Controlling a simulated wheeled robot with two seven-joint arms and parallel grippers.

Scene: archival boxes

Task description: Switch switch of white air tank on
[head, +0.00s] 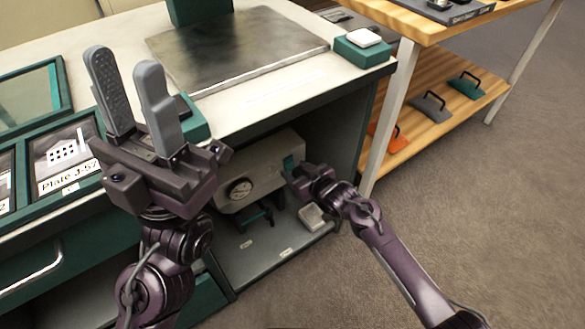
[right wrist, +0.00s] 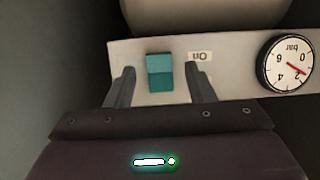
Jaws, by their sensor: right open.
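The white air tank (head: 262,165) sits on the low shelf under the bench, with a round gauge (head: 239,189) on its front. In the right wrist view its panel appears upside down, with a teal rocker switch (right wrist: 160,72), an "On" label (right wrist: 200,56) beside it and the bar gauge (right wrist: 285,65). My right gripper (right wrist: 159,82) is open, its two fingers either side of the switch in the picture; I cannot tell whether they touch it. In the head view my right gripper (head: 297,177) is at the tank's right end. My left gripper (head: 124,66) is open, empty and raised above the bench's left side.
The bench top (head: 285,93) overhangs the tank, and a side wall (head: 338,118) closes the right of the bay. A small white block (head: 312,217) lies on the low shelf. A wooden rack (head: 430,110) stands to the right. The floor in front is clear.

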